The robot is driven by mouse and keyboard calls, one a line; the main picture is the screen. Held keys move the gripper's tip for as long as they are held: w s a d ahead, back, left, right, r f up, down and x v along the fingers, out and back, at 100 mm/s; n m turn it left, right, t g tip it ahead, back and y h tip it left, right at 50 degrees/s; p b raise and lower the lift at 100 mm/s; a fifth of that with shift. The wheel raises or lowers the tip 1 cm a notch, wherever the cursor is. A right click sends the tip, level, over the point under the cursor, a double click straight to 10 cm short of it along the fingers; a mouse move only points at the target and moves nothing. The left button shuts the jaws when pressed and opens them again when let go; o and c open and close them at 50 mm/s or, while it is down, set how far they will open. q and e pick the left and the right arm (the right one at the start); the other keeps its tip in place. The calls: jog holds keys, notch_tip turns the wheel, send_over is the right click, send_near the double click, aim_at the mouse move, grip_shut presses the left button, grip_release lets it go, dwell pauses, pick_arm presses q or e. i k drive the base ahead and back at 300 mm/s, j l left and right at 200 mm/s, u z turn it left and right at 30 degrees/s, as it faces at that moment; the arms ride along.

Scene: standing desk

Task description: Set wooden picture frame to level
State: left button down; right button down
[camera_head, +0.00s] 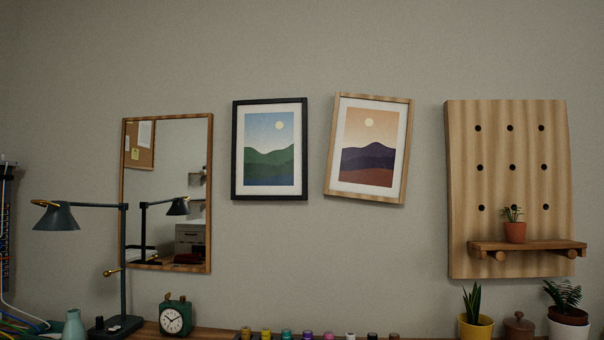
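The wooden picture frame (411,128) hangs on the wall, right of the middle in the head view. It has a light wood border, a white mat and a print of dark hills under an orange sky. It is tilted a few degrees clockwise, so its top right corner sits lower than its top left. A black picture frame (235,150) with green hills hangs close on its left and looks about upright. Neither of my grippers shows in this view.
A wood-framed mirror (180,150) hangs at left, behind a dark desk lamp (123,250). A wooden pegboard (510,145) with a shelf and potted plant (515,232) is at right. A green clock (174,319), several small jars and plants line the bottom. Wall below the frames is clear.

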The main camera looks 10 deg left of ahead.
aim_at(369, 150)
jog(key=i+j, duration=0.1)
jog(key=j, duration=0.65)
jog(key=i+j, duration=0.1)
jog(key=j, duration=0.65)
